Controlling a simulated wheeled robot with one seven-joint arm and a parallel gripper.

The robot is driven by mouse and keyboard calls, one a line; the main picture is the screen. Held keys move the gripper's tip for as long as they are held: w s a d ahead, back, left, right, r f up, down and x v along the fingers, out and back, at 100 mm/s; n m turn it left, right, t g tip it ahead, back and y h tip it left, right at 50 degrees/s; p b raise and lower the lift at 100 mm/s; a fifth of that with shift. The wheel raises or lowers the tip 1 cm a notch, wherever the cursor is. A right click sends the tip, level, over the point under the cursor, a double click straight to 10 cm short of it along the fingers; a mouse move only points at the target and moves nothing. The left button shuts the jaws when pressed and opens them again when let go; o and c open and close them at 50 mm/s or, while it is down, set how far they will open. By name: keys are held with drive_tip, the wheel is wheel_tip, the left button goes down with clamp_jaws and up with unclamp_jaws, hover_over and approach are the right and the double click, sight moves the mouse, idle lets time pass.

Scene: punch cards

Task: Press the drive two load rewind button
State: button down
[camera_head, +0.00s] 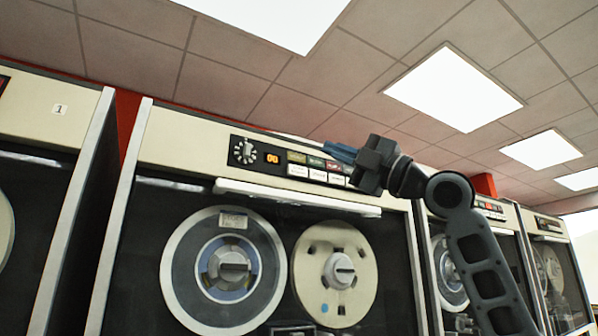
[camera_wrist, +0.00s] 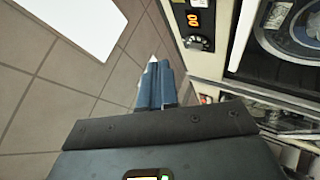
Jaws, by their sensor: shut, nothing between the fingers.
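The tape drive (camera_head: 180,133) in the middle of the head view stands right of a cabinet marked 1. Its dark control panel (camera_head: 262,156) has a dial, a lit orange display and two rows of small buttons (camera_head: 305,172), dark or red above and white below. The button labels are too small to read. My gripper (camera_head: 338,153) is shut and empty, its blue fingers pointing left by the panel's right end. It hides part of that end, and I cannot tell whether it touches. In the wrist view the shut fingers (camera_wrist: 156,82) are left of the panel's display (camera_wrist: 193,20).
A silver ledge (camera_head: 295,198) juts out below the panel, above two tape reels (camera_head: 223,270). More drives (camera_head: 548,265) stand to the right, and the cabinet marked 1 (camera_head: 58,109) is at left. Ceiling panels and lights are above.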

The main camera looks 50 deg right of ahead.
sight(297, 172)
drive_tip(key=shift+w+d+p, duration=0.25)
drive_tip(key=shift+w+d, duration=0.15)
drive_tip(key=shift+w, duration=1)
drive_tip(key=shift+w+d+p, duration=0.2)
drive_tip(key=shift+w+d, duration=0.25)
drive_tip(key=shift+w, duration=1)
drive_tip(key=shift+w+d+p, duration=0.25)
drive_tip(key=shift+w+d, duration=0.15)
drive_tip(key=shift+w, duration=1)
drive_tip(key=shift+w, duration=0.15)
drive_tip(key=shift+w+d, duration=0.1)
drive_tip(key=shift+w, duration=0.15)
